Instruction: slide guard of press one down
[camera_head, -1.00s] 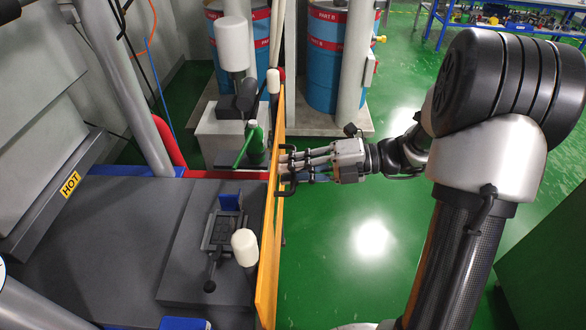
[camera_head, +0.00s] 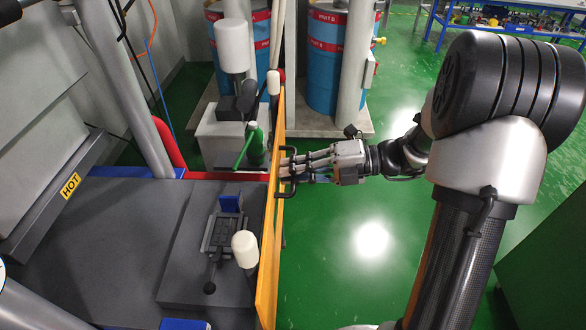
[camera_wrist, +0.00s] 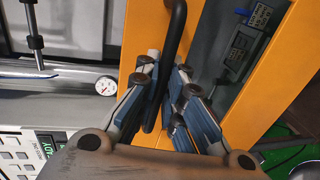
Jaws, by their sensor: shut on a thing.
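The press guard (camera_head: 271,215) is an orange upright panel, seen nearly edge-on in the head view. It also fills much of the wrist view (camera_wrist: 284,88). Its black bar handle (camera_wrist: 174,35) sticks out on my gripper's side. My gripper (camera_head: 293,166) reaches in from the right and is shut on this handle. In the wrist view my gripper (camera_wrist: 162,100) has blue-padded fingers on both sides of the bar. The fingers hide part of the handle.
Left of the guard is the dark press bed with a small fixture (camera_head: 224,232) and a white knob (camera_head: 245,249). A green bottle (camera_head: 254,145) stands behind it. Blue drums (camera_head: 325,60) stand at the back. Green floor right of the guard is clear.

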